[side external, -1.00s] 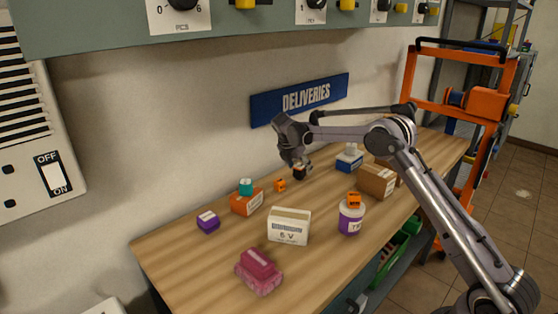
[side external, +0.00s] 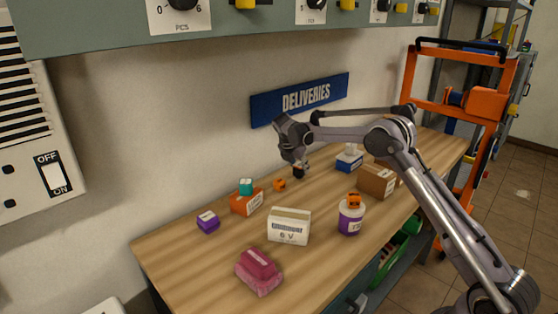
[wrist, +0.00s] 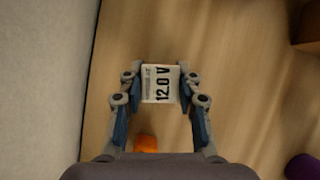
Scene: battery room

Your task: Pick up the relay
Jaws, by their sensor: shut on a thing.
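My gripper (wrist: 160,86) is shut on a small block with a white top label reading "12.0 V", which I take to be the relay (wrist: 160,84). The fingers touch it on its left and right sides. In the side view my gripper (side external: 298,167) is near the back of the wooden table. The relay (side external: 299,173) shows there as a small dark block under the wrist, partly hidden by the fingers. I cannot tell whether it still touches the table.
A small orange block (side external: 279,185) lies close by, left of my gripper. A blue and white box (side external: 349,162) and a cardboard box (side external: 376,180) stand to the right. A white 6 V box (side external: 289,226) and a purple-labelled jar (side external: 351,219) stand in front. The wall is close behind.

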